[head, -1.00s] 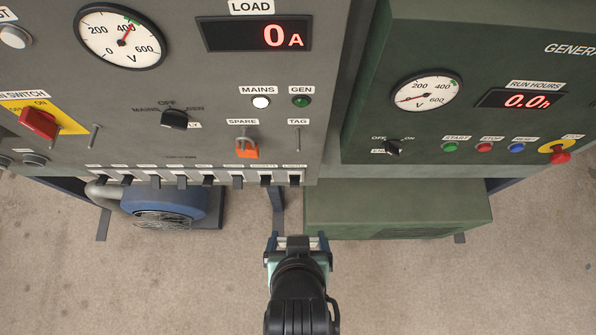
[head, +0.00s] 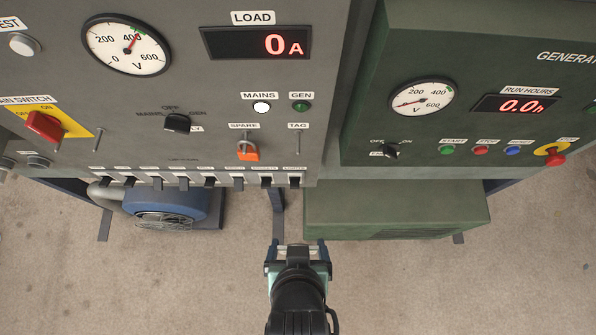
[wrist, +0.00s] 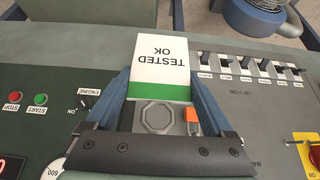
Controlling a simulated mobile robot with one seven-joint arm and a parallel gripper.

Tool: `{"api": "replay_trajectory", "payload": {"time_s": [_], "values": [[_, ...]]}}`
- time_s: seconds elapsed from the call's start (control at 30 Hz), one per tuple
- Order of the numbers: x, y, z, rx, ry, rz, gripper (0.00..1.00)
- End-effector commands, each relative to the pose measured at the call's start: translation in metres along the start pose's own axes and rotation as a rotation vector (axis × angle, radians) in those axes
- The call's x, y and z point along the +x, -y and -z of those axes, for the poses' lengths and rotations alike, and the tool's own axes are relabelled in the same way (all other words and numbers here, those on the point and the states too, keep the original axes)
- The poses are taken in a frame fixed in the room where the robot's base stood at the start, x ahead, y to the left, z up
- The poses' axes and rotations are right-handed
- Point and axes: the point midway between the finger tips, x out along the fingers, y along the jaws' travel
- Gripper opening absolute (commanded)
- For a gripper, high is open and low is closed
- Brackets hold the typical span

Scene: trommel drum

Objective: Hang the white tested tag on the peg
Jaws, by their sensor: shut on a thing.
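My gripper (head: 298,246) is shut on the white tested tag (wrist: 160,60). In the wrist view the tag sits between both fingers, its "TESTED OK" lettering upside down and a green band across it. In the head view only a thin pale strip shows between the fingertips. The peg (head: 298,143) sticks out of the grey panel under the TAG label, with nothing on it. My gripper is below the peg in the head picture, apart from it. I cannot make out the peg in the wrist view.
An orange padlock (head: 247,152) hangs on the SPARE peg just left of the TAG peg. A row of black breaker switches (head: 210,181) lies along the panel's lower edge. The green generator cabinet (head: 400,205) stands at right, a blue motor (head: 165,205) at lower left.

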Motion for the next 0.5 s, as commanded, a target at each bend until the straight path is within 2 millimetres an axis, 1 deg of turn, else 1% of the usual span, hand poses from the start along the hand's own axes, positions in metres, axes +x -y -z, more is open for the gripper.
{"api": "replay_trajectory", "payload": {"time_s": [0.5], "values": [[-0.009, 0.0, -0.013, 0.0, 0.0, 0.0, 0.33]]}}
